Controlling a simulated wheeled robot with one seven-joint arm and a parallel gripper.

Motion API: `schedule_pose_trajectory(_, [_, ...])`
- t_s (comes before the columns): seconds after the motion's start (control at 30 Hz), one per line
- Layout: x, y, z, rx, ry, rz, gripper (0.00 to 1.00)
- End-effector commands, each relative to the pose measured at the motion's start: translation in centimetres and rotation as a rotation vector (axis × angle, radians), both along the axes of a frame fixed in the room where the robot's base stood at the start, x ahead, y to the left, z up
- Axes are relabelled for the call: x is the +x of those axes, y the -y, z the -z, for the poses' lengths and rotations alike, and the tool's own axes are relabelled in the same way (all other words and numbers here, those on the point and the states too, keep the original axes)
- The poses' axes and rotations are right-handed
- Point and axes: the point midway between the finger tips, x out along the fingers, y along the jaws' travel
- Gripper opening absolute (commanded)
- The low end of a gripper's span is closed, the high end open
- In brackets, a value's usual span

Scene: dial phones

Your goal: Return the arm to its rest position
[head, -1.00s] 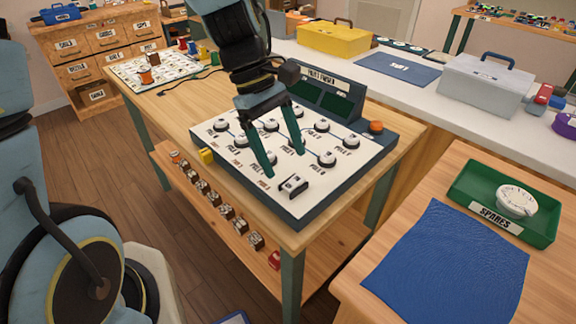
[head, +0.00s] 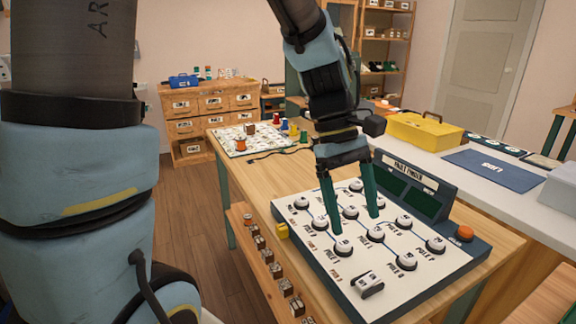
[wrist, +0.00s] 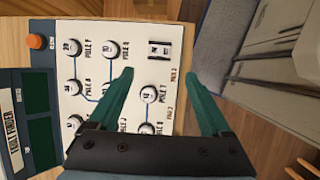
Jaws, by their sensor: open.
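My gripper (head: 355,222) is open, its two green fingers apart and pointing down over the white board of the fault finder panel (head: 322,240). In the wrist view my gripper (wrist: 160,75) shows nothing between its fingertips except the board below and the space past its edge. In the head view the fingers overlap the round numbered knobs, such as one knob (head: 343,245) by the left fingertip; whether they touch is hard to tell. The panel also shows in the wrist view (wrist: 150,75). My arm reaches in from the top of the head view.
The panel stands on a wooden table (head: 245,195) with a lower shelf of small blocks. A yellow toolbox (head: 425,132) and a blue mat (head: 487,168) lie on the white counter behind. Spools (head: 283,125) stand at the table's far left. The wooden floor at left is open.

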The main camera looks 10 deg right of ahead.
Motion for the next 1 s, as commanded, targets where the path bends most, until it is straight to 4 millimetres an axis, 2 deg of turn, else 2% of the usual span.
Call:
schedule_pose_trajectory(0.07, [1.0, -1.0, 0.3, -0.003, 0.026, 0.001, 0.82])
schedule_pose_trajectory(0.17, [3.7, -4.0, 1.2, -0.007, 0.102, 0.016, 0.82])
schedule_pose_trajectory(0.27, [7.2, -9.1, 2.3, -0.001, 0.217, 0.061, 0.82])
schedule_pose_trajectory(0.3, [8.4, -11.4, 2.7, 0.007, 0.265, 0.085, 0.82])
schedule_pose_trajectory(0.4, [10.6, -17.0, 3.5, 0.036, 0.372, 0.155, 0.82])
schedule_pose_trajectory(0.5, [11.8, -21.8, 4.0, 0.070, 0.450, 0.225, 0.82])
schedule_pose_trajectory(0.6, [12.1, -24.9, 4.4, 0.097, 0.498, 0.284, 0.82])
schedule_pose_trajectory(0.7, [12.2, -26.4, 4.5, 0.110, 0.521, 0.317, 0.82])
schedule_pose_trajectory(1.0, [12.2, -26.4, 4.5, 0.111, 0.521, 0.318, 0.82])
